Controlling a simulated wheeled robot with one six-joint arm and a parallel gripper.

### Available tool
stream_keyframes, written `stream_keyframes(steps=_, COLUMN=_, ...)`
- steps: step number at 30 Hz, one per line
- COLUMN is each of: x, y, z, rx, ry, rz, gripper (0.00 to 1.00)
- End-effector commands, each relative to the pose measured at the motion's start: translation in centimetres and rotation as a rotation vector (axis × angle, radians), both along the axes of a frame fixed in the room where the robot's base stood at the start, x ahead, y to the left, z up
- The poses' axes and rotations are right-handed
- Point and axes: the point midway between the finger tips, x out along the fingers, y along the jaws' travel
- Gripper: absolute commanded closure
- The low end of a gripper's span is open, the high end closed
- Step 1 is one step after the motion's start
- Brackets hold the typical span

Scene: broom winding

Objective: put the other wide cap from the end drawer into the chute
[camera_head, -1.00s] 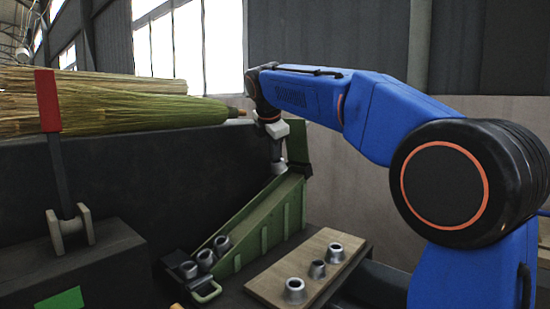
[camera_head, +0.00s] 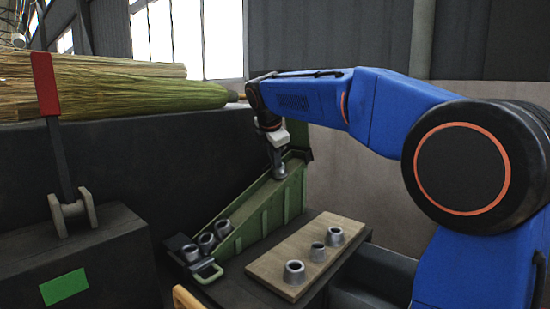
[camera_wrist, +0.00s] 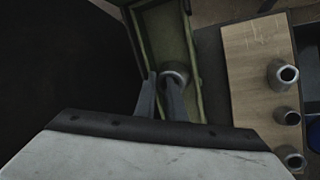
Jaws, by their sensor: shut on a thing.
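The green sloped chute (camera_head: 262,202) runs from its high end at the back down to the left front. My gripper (camera_head: 279,170) is at the chute's upper end, pointing down. It is shut on a grey metal cap (camera_wrist: 178,73), which shows beside the fingertips (camera_wrist: 160,88) inside the chute's walls in the wrist view. Whether the cap touches the chute floor is not clear. I cannot make out the end drawer for certain.
A wooden board (camera_head: 268,265) right of the chute carries a wide cap (camera_head: 294,272), a narrower one (camera_head: 318,252) and another cap (camera_head: 335,236). A red-handled lever (camera_head: 46,85) stands at left. A broom (camera_head: 150,95) lies on the dark ledge behind.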

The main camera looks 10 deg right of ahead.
Motion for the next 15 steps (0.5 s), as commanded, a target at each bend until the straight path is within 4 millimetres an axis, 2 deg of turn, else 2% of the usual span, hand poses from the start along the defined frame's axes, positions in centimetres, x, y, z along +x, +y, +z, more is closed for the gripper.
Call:
stream_keyframes(steps=8, x=0.00, y=0.00, z=-0.06, rx=0.000, ry=-0.001, rz=0.000, gripper=1.00)
stream_keyframes(steps=9, x=0.01, y=-0.01, z=-0.05, rx=0.000, ry=-0.001, rz=0.000, gripper=0.88)
stream_keyframes(steps=12, x=0.00, y=-0.01, z=-0.06, rx=0.000, ry=0.000, rz=0.000, gripper=0.69)
stream_keyframes(steps=15, x=0.00, y=-0.01, z=-0.06, rx=0.000, ry=0.000, rz=0.000, gripper=0.69)
